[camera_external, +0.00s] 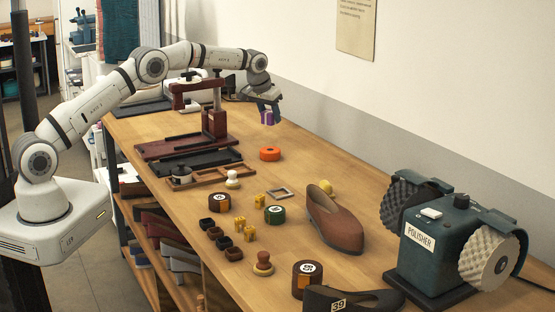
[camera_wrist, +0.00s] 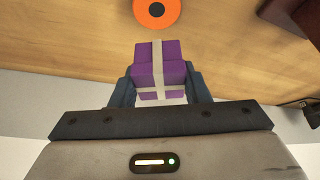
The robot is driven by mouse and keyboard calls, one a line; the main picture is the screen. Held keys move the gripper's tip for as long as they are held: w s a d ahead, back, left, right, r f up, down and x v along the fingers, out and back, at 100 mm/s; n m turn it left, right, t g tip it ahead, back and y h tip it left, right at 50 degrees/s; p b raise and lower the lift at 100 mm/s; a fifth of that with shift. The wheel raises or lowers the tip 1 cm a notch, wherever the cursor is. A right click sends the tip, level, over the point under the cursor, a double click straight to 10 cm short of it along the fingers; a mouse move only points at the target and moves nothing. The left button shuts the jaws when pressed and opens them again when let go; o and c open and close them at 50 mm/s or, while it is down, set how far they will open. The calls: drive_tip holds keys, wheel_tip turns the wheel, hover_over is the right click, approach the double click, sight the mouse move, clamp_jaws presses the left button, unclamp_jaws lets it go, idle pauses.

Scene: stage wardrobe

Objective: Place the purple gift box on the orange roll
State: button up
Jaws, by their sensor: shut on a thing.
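The purple gift box (camera_wrist: 174,52) with a pale ribbon is between the fingers of my gripper (camera_wrist: 160,85), which is shut on it. In the external view the purple gift box (camera_external: 267,117) hangs from my gripper (camera_external: 268,108) above the table, toward the wall side. The orange roll (camera_external: 270,153) lies flat on the table, below and in front of the box and apart from it. In the wrist view the orange roll (camera_wrist: 157,12) shows its dark centre hole near the top edge. The underside of the box is hidden.
A dark red press (camera_external: 213,120) stands left of the roll. A polisher (camera_external: 435,240) stands at the right. The table around the orange roll is mostly clear.

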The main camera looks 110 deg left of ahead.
sight(273, 148)
wheel_tip(273, 148, down, 9)
drive_tip(key=shift+f+p, duration=0.1)
drive_tip(key=shift+p, duration=0.8)
drive_tip(key=shift+f, duration=0.15)
drive_tip(key=o, duration=1)
drive_tip(key=shift+c, duration=0.2)
drive_tip(key=shift+r, duration=0.4)
drive_tip(key=b+v, duration=0.2)
drive_tip(key=v, duration=0.9)
drive_tip(key=shift+d+r+b, duration=0.2)
drive_tip(key=shift+r+b, duration=0.1)
drive_tip(key=shift+r, duration=0.05)
